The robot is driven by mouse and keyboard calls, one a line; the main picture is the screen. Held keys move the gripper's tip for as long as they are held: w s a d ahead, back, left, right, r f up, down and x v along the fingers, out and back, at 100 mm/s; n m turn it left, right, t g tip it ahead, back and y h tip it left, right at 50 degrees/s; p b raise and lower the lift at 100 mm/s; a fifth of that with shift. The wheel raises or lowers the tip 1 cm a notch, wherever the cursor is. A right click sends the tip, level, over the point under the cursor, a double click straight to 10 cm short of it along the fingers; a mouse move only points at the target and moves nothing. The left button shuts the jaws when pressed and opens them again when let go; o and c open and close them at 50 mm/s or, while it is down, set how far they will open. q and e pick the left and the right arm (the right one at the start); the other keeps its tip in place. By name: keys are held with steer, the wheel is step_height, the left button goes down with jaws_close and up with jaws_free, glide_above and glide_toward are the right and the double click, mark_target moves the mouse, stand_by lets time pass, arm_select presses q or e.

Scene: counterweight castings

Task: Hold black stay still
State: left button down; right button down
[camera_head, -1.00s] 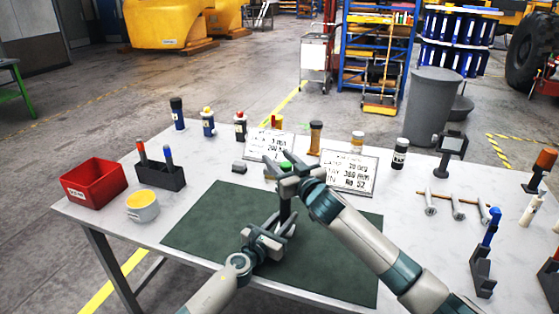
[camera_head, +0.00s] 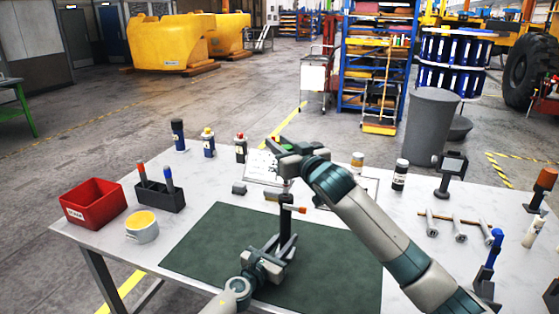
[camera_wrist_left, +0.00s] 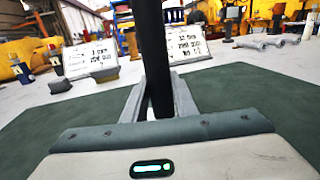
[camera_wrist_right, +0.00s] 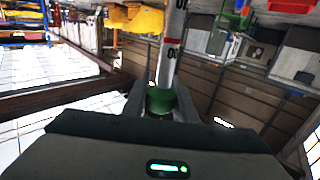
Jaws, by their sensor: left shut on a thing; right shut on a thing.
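My left gripper (camera_head: 284,246) is shut on an upright black rod-like part (camera_head: 286,218) above the green mat. In the left wrist view the black part (camera_wrist_left: 153,50) stands between the fingers and runs out of the top edge. An orange-tipped piece (camera_head: 299,210) sticks out to the right near its top. My right gripper (camera_head: 284,146) is above it, shut on a green collar (camera_wrist_right: 160,101). A pale shaft (camera_wrist_right: 173,50) with a red band and dark figures extends from the collar. I cannot tell whether the shaft touches the black part.
The green mat (camera_head: 215,255) lies bare around the left gripper. A red bin (camera_head: 92,204), a pen holder (camera_head: 160,196) and a yellow-topped tin (camera_head: 141,228) stand left. Bolts (camera_head: 459,228) lie right.

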steer(key=c, duration=1.4)
jaws_free()
steer(key=shift+c, duration=0.2)
steer(key=shift+s, duration=0.15)
arm_select(q)
steer(key=shift+d, duration=0.1)
arm_select(e)
steer(key=v, duration=1.1)
steer(key=shift+s+d, duration=0.2)
steer(key=shift+s, duration=0.1)
arm_select(q)
steer(key=c, duration=1.4)
jaws_free()
steer(key=shift+o, duration=0.2)
steer(key=shift+s, duration=0.15)
